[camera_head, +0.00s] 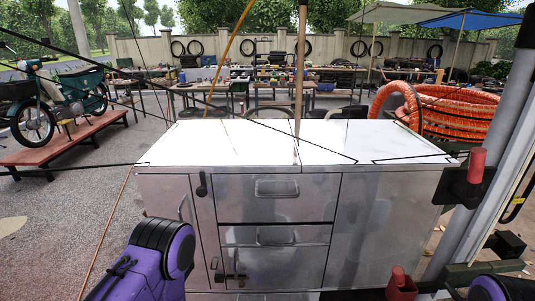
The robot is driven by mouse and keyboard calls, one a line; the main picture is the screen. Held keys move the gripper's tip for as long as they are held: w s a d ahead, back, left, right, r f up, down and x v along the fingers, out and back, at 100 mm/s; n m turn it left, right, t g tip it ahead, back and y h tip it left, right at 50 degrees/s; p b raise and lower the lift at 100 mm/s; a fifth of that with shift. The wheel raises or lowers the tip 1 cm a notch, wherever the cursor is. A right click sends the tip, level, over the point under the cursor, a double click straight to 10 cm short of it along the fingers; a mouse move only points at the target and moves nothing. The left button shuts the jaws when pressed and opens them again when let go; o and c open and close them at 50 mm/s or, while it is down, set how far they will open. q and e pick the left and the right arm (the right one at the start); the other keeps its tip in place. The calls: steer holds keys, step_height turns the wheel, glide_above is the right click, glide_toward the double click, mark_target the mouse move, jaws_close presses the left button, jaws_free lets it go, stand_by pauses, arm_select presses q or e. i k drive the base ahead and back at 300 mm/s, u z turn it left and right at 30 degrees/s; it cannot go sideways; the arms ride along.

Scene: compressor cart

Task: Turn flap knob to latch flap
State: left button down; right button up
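A metal cabinet cart (275,202) with a pale top (225,142) stands in front of me. A black latch-like handle (202,185) sits high on its narrow left panel. A small dark and brass fitting (238,281) shows low on the front. I cannot tell which part is the flap knob, or whether a flap is open or latched. A purple link of my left arm shows at the lower left, and a bit of my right arm shows at the lower right corner. Neither gripper's fingers can be seen.
Red-ended fittings (477,165) and (398,280) stand at the right, near a grey sloping post. An orange coiled hose (450,112) lies behind the cart's right side. A green moped (58,98) stands on a red ramp (70,143) at the left. Gravel is clear left of the cart.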

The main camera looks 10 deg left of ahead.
mark_target(202, 192)
steer(key=z, duration=0.85)
steer(key=k, duration=0.95)
steer(key=u, duration=0.9)
steer(key=i, duration=0.5)
steer(key=z, duration=0.1)
